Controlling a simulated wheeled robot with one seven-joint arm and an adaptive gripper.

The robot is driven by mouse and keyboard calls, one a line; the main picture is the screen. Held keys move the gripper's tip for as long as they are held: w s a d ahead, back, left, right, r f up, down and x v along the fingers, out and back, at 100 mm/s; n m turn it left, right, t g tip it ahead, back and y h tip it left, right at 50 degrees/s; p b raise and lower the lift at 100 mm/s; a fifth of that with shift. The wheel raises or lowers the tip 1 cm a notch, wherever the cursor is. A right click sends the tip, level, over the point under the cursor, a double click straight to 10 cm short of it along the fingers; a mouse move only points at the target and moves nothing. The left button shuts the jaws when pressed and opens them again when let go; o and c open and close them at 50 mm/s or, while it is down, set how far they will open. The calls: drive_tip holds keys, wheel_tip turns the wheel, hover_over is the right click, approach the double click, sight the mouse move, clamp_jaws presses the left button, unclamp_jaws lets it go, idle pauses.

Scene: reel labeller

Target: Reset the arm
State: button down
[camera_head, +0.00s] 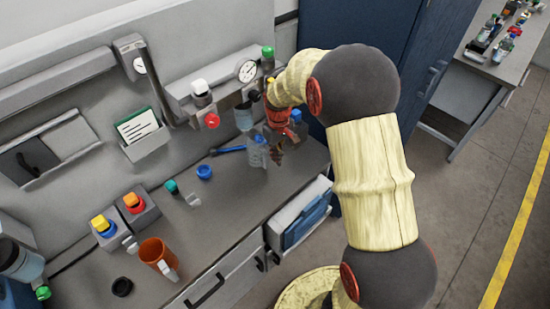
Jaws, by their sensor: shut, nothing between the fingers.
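My arm, with cream sleeves and dark rounded joints, reaches from the lower right up over the bench. My gripper (277,152) is small and dark at the arm's end, pointing down over the back right of the grey bench (215,238). It is shut and holds nothing. A clear container (256,153) is just left of it; I cannot tell whether they touch. A blue-handled tool (230,149) lies left of that container. My arm hides part of the bench's right end.
Button boxes (140,207) are at left. A pressure gauge (247,71) is on the back wall. A blue cabinet (345,24) stands behind my arm. The floor at right is clear.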

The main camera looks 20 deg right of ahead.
drive_tip(key=shift+r, duration=0.2)
drive_tip(key=s+a+r+m+t+b, duration=0.1)
drive_tip(key=s+a+r, duration=0.3)
drive_tip(key=s+r, duration=0.5)
drive_tip(key=s+a+r+m+t+b, duration=0.2)
drive_tip(key=s+a+r+t+b, duration=0.2)
drive_tip(key=s+r, duration=0.6)
drive_tip(key=shift+s+a+t, duration=0.15)
drive_tip(key=shift+s+t, duration=0.15)
drive_tip(key=shift+s, duration=3.5)
